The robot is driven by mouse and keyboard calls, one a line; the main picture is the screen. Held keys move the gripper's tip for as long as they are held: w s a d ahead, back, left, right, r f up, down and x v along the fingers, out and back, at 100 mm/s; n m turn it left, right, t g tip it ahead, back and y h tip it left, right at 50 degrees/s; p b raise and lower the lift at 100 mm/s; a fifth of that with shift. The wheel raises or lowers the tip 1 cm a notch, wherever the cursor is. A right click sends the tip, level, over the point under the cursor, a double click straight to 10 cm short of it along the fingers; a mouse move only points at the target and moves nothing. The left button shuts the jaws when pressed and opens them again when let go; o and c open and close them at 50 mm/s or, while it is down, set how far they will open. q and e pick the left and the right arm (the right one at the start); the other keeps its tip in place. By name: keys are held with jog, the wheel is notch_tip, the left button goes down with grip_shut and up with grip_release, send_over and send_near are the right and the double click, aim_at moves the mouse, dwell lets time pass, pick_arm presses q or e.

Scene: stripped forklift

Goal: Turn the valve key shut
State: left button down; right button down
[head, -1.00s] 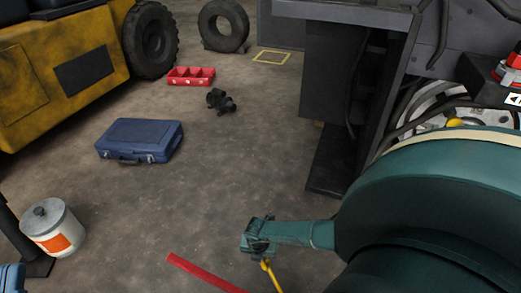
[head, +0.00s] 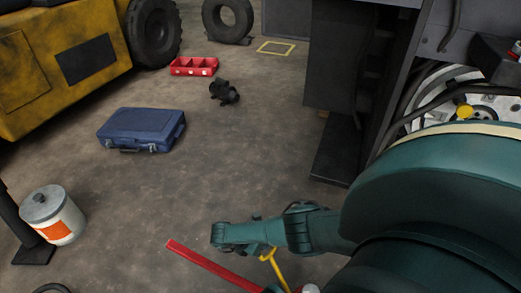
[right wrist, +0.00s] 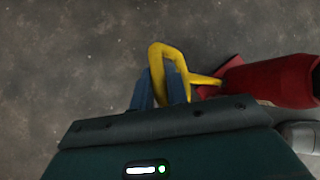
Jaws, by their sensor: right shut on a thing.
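A yellow valve key (right wrist: 170,62) with a looped handle shows in the right wrist view, its thin stem running right to a red part (right wrist: 272,82). My right gripper (right wrist: 163,88) has its blue fingers on either side of the loop's lower part and is shut on it. In the head view the yellow key (head: 279,272) shows below my teal right arm, near the bottom edge. The arm hides the fingers there, and the key's lower end is cut off. My left gripper is in neither view.
A red bar (head: 208,263) lies left of the key. A blue case (head: 142,130), a white canister (head: 54,218), a red tray (head: 193,66) and a black part (head: 223,92) stand on the floor. Forklift bodywork (head: 345,60) rises at right. The middle floor is clear.

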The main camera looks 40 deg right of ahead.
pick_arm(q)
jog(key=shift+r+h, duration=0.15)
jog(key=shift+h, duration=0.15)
pick_arm(e)
jog(key=shift+w, duration=0.1)
jog(key=c, duration=1.4)
grip_release()
